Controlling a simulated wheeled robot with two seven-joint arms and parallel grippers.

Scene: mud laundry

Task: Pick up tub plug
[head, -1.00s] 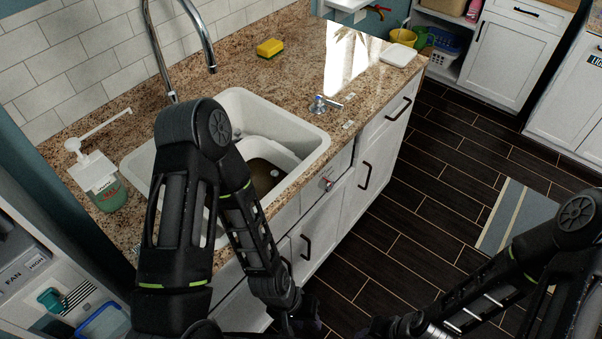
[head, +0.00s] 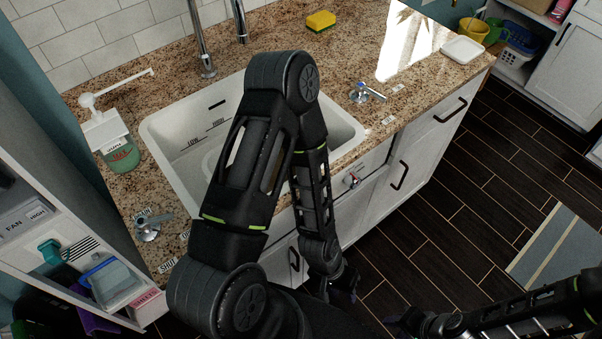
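No tub plug can be clearly made out in the head view. The white sink basin (head: 178,150) has LOW and HIGH marks on its inner wall, and my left arm hides much of its inside. My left gripper (head: 343,287) hangs low in front of the cabinet doors, below and outside the basin. It is dark against the dark floor, so its opening is unclear. My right gripper (head: 400,322) is at the bottom edge, right of the left one, over the floor. It is partly cut off, and its opening is unclear.
A faucet (head: 203,45) rises behind the basin. A soap dispenser (head: 112,140) stands left. A blue-handled valve (head: 366,93) and a grey valve (head: 147,228) sit on the granite counter. A yellow sponge (head: 320,20) and a white dish (head: 462,49) lie farther back.

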